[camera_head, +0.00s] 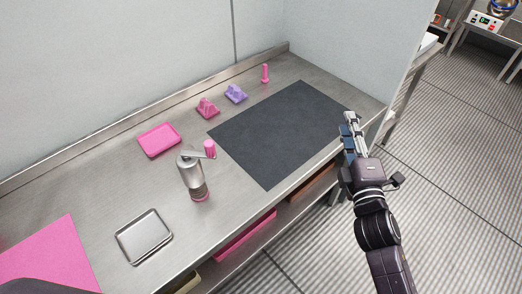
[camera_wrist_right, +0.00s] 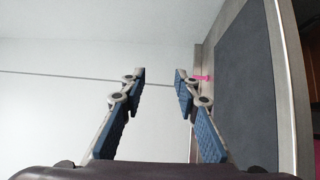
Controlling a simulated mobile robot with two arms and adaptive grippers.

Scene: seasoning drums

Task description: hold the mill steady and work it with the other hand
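The mill (camera_head: 193,177) stands upright on the steel counter, with a silver body, a pink band at its base and a crank arm ending in a pink knob (camera_head: 209,148). My right gripper (camera_head: 350,126) is at the counter's right front edge, well to the right of the mill and apart from it. In the right wrist view my right gripper (camera_wrist_right: 160,75) is open, with nothing between its blue-padded fingers. My left gripper is not seen. The mill is not in the right wrist view.
A dark mat (camera_head: 275,135) covers the right of the counter. A pink tray (camera_head: 159,140), a metal tray (camera_head: 143,237), a pink holder (camera_head: 207,108), a purple holder (camera_head: 235,93) and a small pink item (camera_head: 265,74) stand around. A pink sheet (camera_head: 45,258) lies at left.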

